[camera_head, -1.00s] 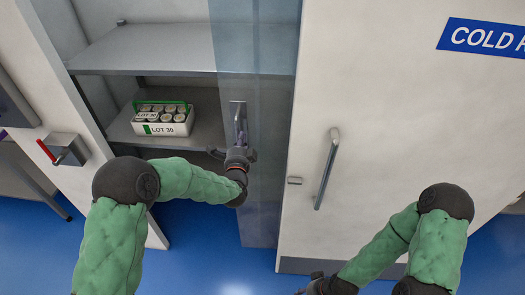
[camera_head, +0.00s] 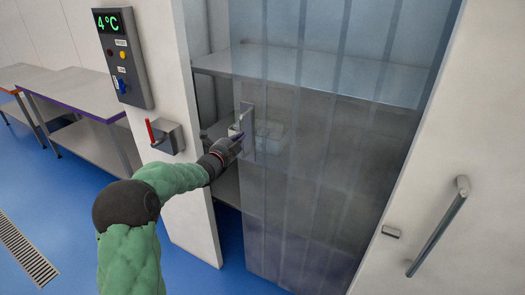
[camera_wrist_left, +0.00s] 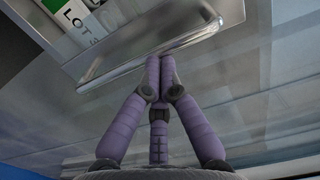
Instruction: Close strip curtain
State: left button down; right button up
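The strip curtain (camera_head: 320,190) is a translucent grey-blue sheet of vertical strips, spread over most of the cold-room doorway. A narrow gap shows between its left edge and the left door post. A metal handle plate (camera_head: 247,130) sits near that left edge; it also shows in the left wrist view (camera_wrist_left: 110,68). My left gripper (camera_head: 238,139) is at this plate. In the wrist view its purple fingers (camera_wrist_left: 159,60) are shut together, tips touching or very near the plate's edge; I cannot tell if anything is pinched. My right gripper is out of view.
Behind the curtain are grey shelves (camera_head: 325,75); a white tub shows faintly, and its LOT label shows in the wrist view (camera_wrist_left: 78,14). A red-levered box (camera_head: 168,136) and a 4°C panel (camera_head: 124,60) are on the left wall. A door with a bar handle (camera_head: 437,228) stands right.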

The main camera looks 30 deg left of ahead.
pick_arm(q)
jog(key=s+a+p, duration=0.1)
jog(key=a+p, duration=0.2)
jog(key=a, duration=1.3)
jog(key=shift+a, duration=0.2)
jog(key=shift+f, duration=0.1)
